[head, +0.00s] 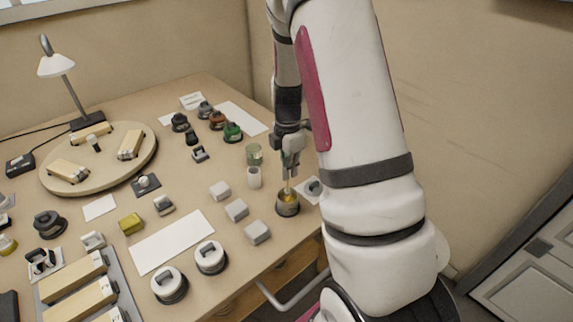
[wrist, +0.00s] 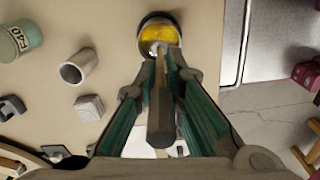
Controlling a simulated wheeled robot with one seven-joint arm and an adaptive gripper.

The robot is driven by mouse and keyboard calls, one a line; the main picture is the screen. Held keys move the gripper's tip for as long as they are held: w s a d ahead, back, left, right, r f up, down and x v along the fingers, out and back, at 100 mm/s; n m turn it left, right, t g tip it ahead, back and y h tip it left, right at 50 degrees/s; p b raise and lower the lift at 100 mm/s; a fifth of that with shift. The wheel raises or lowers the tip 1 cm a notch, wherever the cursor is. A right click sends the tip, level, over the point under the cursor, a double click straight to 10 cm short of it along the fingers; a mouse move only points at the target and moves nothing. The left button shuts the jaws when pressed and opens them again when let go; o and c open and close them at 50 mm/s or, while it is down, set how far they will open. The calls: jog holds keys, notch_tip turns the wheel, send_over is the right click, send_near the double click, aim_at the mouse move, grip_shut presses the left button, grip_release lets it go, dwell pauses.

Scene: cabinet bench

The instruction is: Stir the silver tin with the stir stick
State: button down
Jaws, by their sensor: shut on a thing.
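The silver tin (head: 288,207) stands near the right edge of the bench, with yellow contents inside. It also shows at the top of the wrist view (wrist: 145,29), where the yellow fills its opening. My gripper (head: 290,165) is above the tin and shut on the stir stick (head: 287,187). The stick points down from the fingers, and its lower end is at the yellow contents inside the tin. In the wrist view the stick (wrist: 160,100) runs between the two green-sided fingers, its tip over the yellow.
A metal cup (head: 254,177) and a green labelled jar (head: 254,154) stand behind the tin. Several pale blocks (head: 237,210) lie to its left. A white sheet (head: 172,242) lies farther left. The bench edge is close on the tin's right.

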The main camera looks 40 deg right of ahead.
aim_at(288, 191)
jog(key=shift+f+b, duration=1.35)
jog(key=shift+f, duration=1.65)
